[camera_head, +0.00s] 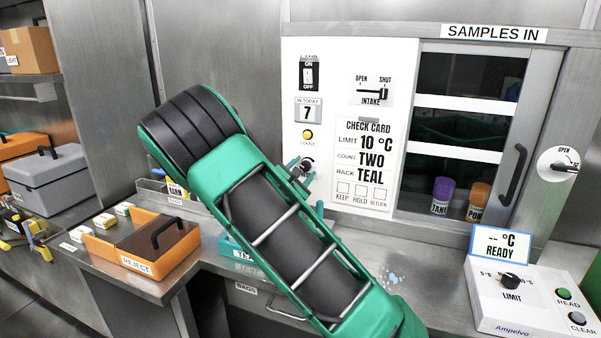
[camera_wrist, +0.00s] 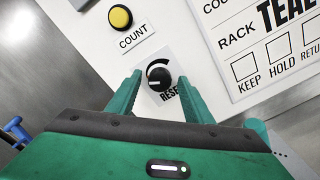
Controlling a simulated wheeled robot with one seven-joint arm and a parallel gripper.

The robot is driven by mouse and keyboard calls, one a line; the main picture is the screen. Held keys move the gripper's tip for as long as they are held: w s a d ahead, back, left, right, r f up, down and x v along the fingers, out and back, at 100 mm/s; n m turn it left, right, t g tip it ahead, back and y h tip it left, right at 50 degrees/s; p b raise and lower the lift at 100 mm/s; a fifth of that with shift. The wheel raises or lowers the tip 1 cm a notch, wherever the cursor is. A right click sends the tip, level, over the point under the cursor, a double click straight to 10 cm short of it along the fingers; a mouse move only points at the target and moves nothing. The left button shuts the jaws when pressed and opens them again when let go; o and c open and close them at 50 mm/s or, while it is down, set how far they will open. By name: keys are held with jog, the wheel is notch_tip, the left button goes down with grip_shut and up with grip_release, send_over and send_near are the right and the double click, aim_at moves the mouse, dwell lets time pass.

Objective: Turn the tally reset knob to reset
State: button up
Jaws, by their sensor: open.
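The tally reset knob (camera_wrist: 159,79) is a small dark round knob on a white plate with a curved arrow and the partly hidden word RESET. In the wrist view it sits between the tips of my gripper (camera_wrist: 156,88), whose two green fingers are apart on either side of it. I cannot tell whether they touch it. In the head view the knob (camera_head: 307,165) shows just beside my gripper (camera_head: 301,170), partly covered by it. The tally counter (camera_head: 308,111) above reads 7, with a yellow COUNT button (camera_head: 308,134) under it.
The check card (camera_head: 363,165) is right of the knob, below the intake lever (camera_head: 372,92). A samples hatch (camera_head: 465,130) with a purple and an orange container is further right. An orange reject box (camera_head: 143,243) and a limit-dial device (camera_head: 530,295) stand on the counter.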

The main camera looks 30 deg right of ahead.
jog(key=c, duration=1.1)
jog(key=shift+o, duration=0.2)
